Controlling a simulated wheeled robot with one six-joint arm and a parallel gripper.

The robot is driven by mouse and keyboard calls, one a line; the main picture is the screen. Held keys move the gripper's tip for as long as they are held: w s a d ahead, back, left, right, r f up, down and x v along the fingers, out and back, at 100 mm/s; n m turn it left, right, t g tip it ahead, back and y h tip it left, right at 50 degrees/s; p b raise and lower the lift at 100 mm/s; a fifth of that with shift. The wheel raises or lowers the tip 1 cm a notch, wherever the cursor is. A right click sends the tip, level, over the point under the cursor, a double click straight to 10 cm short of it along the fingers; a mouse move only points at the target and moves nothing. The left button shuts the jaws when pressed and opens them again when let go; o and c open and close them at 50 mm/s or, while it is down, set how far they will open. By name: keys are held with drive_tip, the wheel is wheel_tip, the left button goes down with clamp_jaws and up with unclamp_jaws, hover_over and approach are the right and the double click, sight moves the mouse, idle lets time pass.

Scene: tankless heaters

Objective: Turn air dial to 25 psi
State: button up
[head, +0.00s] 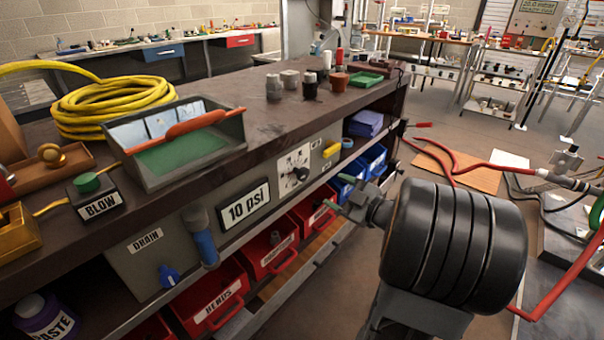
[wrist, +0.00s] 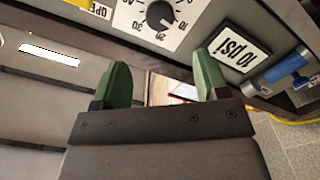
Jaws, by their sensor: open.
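The air dial is a black knob (head: 293,172) on a white square plate with markings, set in the grey front panel under the bench top. The knob also shows at the top of the wrist view (wrist: 160,14), where the plate's numbers appear upside down; 20, 25 and 30 seem to lie on the lower side. A "10 psi" sign (head: 246,205) is beside the dial. My gripper (head: 337,192) is out in front of the panel, right of the dial. Its green fingers (wrist: 163,75) are open and empty, apart from the knob.
The bench top (head: 262,105) holds a tray (head: 172,138), a yellow hose coil (head: 125,100) and small fittings. A blue cylinder (head: 200,236) protrudes from the panel left of the sign. Red bins (head: 268,252) and blue bins (head: 374,157) sit on shelves below. A yellow tag (head: 331,149) is right of the dial.

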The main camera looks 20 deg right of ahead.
sight(305, 175)
drive_tip(key=b+x, duration=0.2)
drive_tip(key=x, duration=1)
drive_tip(key=shift+w+a, duration=0.1)
drive_tip(key=c, duration=0.9)
